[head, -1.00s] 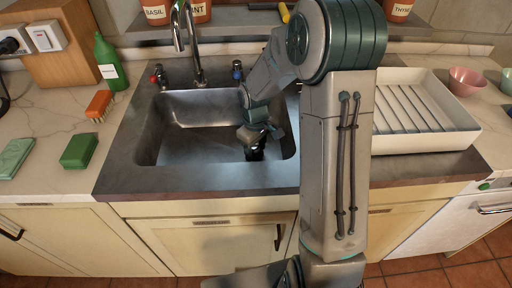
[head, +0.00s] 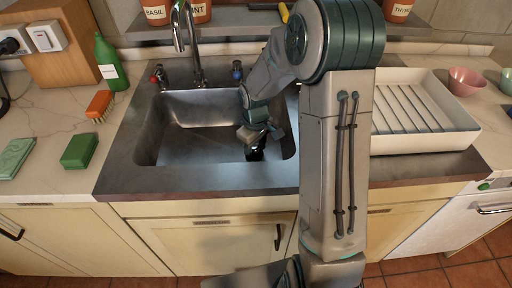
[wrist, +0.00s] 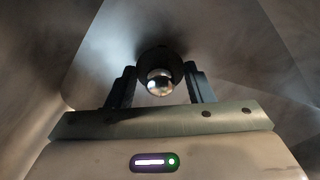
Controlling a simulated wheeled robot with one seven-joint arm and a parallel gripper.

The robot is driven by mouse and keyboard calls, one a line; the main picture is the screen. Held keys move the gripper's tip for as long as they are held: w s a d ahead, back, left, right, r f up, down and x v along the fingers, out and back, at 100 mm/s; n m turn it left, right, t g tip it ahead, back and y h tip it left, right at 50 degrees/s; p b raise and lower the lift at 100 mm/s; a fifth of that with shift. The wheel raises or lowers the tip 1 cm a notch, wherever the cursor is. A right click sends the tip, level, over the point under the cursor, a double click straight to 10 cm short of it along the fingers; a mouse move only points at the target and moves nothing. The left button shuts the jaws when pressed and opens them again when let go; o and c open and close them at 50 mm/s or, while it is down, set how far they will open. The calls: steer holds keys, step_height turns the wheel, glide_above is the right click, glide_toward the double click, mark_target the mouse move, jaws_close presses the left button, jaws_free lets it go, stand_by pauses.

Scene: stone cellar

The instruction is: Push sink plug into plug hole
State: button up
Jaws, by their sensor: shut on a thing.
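The sink plug (wrist: 150,66) is dark and round with a shiny metal knob (wrist: 160,84), between the two fingers of my gripper (wrist: 161,88) in the wrist view. My gripper is shut on it. In the head view my gripper (head: 255,154) is low inside the metal sink basin (head: 195,145), toward its right side. The plug is too small and dark to make out clearly there. The plug hole is not visible in either view, and I cannot tell whether the plug is over it or seated in it.
The tap (head: 196,55) stands behind the basin, with a red-marked handle (head: 158,77) and a blue-marked handle (head: 237,72). A white draining tray (head: 430,142) lies right of my arm. A green sponge (head: 79,151), brush (head: 99,105) and green bottle (head: 110,68) are on the left counter.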

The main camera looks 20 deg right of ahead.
steer(key=shift+f+b, duration=0.65)
steer(key=shift+f, duration=0.25)
steer(key=o, duration=1)
steer(key=shift+o, duration=0.2)
step_height(320, 180, up, 14)
steer(key=p, duration=0.1)
